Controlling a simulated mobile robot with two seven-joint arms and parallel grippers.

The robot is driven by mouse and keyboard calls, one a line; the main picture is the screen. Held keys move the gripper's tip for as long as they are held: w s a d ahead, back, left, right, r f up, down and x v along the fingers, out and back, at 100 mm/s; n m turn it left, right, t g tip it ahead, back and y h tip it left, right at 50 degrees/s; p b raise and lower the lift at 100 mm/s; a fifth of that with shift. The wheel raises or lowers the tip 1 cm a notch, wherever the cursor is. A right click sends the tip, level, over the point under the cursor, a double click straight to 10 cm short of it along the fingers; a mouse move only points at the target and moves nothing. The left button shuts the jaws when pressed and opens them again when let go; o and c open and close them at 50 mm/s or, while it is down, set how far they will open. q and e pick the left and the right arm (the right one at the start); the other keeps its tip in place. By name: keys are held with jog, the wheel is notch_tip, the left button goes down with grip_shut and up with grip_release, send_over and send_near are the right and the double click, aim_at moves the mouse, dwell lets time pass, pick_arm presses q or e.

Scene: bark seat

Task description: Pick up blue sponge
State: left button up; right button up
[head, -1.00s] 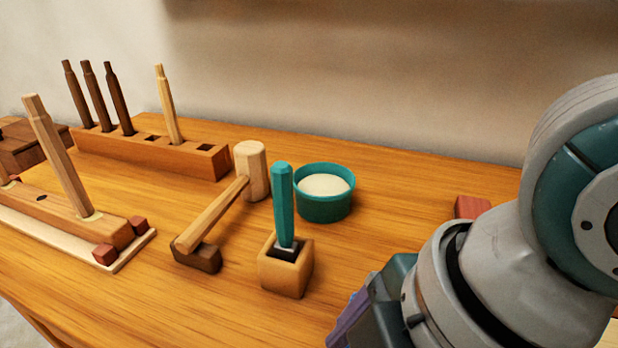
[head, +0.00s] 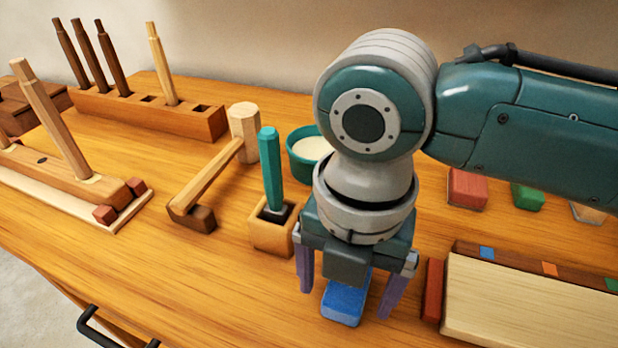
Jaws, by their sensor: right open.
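The blue sponge (head: 345,303) lies on the wooden table in the head view, low and right of the middle. My right gripper (head: 348,297) is directly over it, pointing down. Its purple fingers are spread, one on the left side of the sponge and one on the right. A gap shows between each finger and the sponge. The gripper body hides the sponge's back part. My left gripper is not in view.
A wooden holder (head: 266,238) with a teal-handled tool stands close left of my right gripper. A mallet (head: 209,180) and a teal bowl (head: 296,165) lie beyond. A reddish block (head: 433,290) and a pale board (head: 520,305) are close on the right.

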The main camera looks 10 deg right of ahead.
notch_tip(320, 180, down, 2)
jog(key=shift+f, duration=0.2)
jog(key=c, duration=1.3)
jog(key=shift+r, duration=0.2)
